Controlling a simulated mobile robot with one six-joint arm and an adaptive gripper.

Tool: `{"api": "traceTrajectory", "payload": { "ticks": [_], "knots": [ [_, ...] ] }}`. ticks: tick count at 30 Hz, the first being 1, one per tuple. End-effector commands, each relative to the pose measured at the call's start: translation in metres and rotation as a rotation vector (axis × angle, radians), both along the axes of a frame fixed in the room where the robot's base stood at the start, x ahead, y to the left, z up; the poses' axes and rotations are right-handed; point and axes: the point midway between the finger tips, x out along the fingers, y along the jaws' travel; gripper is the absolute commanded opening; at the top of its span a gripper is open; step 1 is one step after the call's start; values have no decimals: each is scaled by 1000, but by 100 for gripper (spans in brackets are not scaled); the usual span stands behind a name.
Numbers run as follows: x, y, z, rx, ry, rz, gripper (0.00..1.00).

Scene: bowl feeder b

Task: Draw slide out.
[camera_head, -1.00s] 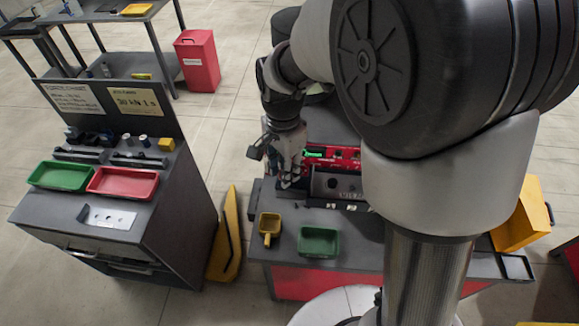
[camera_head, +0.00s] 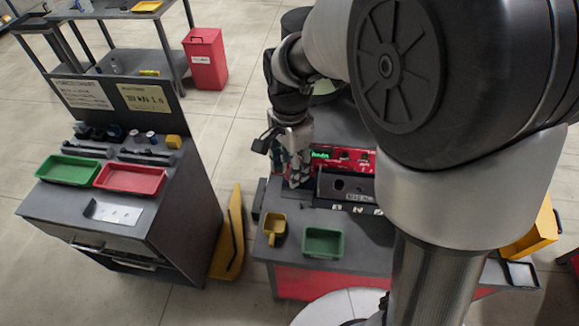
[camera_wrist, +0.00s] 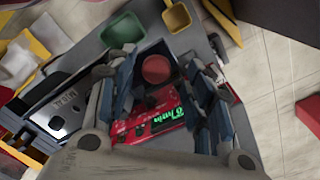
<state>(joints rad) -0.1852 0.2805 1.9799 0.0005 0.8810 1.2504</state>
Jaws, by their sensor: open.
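My gripper (camera_head: 298,170) points down over the bench at the left end of the red panel with the green display (camera_head: 328,155). In the wrist view its fingers (camera_wrist: 168,62) stand apart. A round red piece (camera_wrist: 157,69) on a dark part lies between them in that view. I cannot tell whether the fingers touch it. The red panel with its lit display (camera_wrist: 150,122) is just below it. A dark grey box with a round hole (camera_head: 345,187) stands right beside the gripper in the head view. I cannot make out for sure which part is the slide.
A yellow scoop-shaped tray (camera_head: 275,229) and a green tray (camera_head: 323,242) lie on the bench front. A separate cabinet at left bears a green tray (camera_head: 68,170) and a red tray (camera_head: 130,178). A yellow stand (camera_head: 228,240) fills part of the gap.

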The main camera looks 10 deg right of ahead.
Motion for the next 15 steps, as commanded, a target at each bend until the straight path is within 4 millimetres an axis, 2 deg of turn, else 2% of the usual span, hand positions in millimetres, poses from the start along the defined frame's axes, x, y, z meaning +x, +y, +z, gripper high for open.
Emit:
{"api": "traceTrajectory", "payload": {
  "ticks": [9,15],
  "knots": [
    [1,0,68,2,-7,0,48],
    [1,0,97,1,-4,0,48]
  ]
}}
